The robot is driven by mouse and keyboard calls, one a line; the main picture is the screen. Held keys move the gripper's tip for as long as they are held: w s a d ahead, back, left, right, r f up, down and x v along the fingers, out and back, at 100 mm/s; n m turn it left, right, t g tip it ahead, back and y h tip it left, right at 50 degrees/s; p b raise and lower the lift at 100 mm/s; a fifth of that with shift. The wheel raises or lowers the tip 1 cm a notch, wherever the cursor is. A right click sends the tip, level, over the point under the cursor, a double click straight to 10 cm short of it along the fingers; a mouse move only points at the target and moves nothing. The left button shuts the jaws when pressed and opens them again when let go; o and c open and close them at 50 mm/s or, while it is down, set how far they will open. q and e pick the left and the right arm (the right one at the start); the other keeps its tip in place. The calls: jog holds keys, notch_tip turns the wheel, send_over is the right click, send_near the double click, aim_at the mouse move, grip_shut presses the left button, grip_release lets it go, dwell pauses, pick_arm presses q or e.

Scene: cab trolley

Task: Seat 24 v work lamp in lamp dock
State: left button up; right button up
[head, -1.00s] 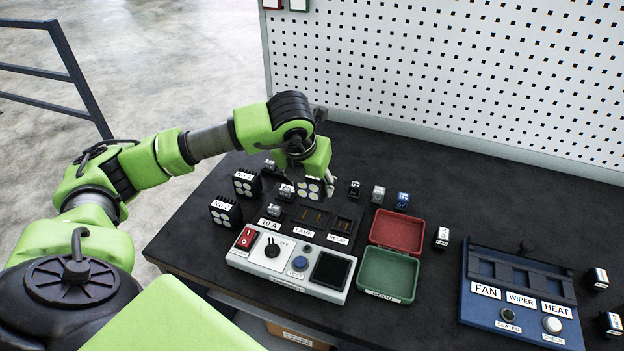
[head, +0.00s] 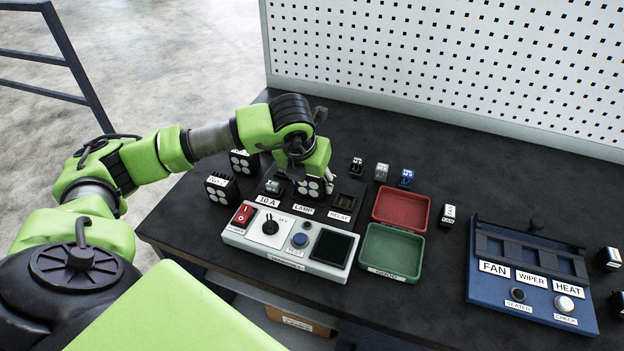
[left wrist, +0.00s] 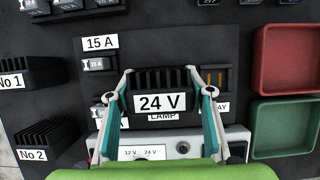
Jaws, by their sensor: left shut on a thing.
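The 24 V work lamp, a black ribbed block with round white lenses, shows in the head view (head: 312,187) and, with its "24 V" label, in the left wrist view (left wrist: 160,103). My left gripper (head: 314,178) is shut on it; in the left wrist view its fingers (left wrist: 160,76) clasp the lamp's two sides. The lamp is upright over the lamp dock, behind the "LAMP" label (head: 303,209). The lamp hides the dock's slots, so I cannot tell whether it touches or sits in them. My right gripper is not in view.
The relay dock (head: 347,200) is close right of the lamp, a small fuse (head: 273,187) left. Lamps No 1 (head: 245,162) and No 2 (head: 220,188) stand further left. The switch panel (head: 289,241) is in front; red (head: 402,207) and green (head: 392,252) trays are right.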

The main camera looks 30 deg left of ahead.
pick_arm(q)
jog(key=shift+f+b, duration=0.25)
jog(key=shift+b, duration=0.05)
dwell(0.7)
dwell(0.4)
jog(key=o, duration=1.4)
jog(key=shift+o, duration=0.4)
